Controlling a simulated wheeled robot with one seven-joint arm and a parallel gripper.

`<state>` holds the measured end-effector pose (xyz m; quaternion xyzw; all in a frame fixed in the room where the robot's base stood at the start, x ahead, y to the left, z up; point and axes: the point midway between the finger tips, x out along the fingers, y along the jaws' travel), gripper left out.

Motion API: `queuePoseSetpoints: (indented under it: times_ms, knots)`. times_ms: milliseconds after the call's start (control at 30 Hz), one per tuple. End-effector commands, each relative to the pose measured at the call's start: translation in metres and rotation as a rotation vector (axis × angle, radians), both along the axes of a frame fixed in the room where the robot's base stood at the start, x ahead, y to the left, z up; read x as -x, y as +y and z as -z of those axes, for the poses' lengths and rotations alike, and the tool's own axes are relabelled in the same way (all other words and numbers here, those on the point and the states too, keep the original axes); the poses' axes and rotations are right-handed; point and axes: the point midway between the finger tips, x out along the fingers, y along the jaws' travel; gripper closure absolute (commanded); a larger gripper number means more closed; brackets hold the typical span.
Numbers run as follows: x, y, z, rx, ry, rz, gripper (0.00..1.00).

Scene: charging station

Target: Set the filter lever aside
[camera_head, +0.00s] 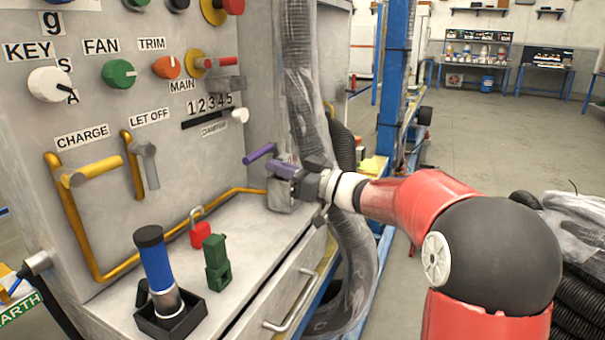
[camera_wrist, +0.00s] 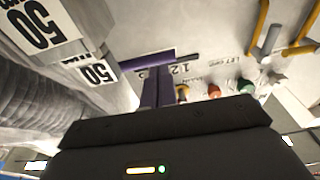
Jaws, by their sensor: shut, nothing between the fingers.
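A purple bar-shaped lever (camera_head: 259,154) sticks out to the left near the panel's lower right side; I take it for the filter lever, though no label on it is readable. My gripper (camera_head: 279,169) is right beside it, with purple fingers pressed together and nothing between them. In the wrist view the lever (camera_wrist: 152,60) lies across just beyond the closed fingertips (camera_wrist: 158,72). I cannot tell whether they touch. The lever's mount is mostly hidden behind my gripper.
A yellow rail (camera_head: 165,248) runs along the panel. A ribbed hose (camera_head: 303,90) hangs behind.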

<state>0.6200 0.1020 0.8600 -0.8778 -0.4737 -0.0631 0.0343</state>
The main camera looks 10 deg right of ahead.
Motion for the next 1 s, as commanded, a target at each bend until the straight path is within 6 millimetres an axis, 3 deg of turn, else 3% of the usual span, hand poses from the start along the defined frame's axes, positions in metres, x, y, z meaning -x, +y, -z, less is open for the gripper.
queuePoseSetpoints:
  times_ms: [200, 1000]
  knots:
    - [-0.014, 0.021, -0.004, -0.001, -0.001, 0.0, 1.0]
    - [-0.02, 0.038, -0.005, 0.0, -0.001, 0.001, 1.0]
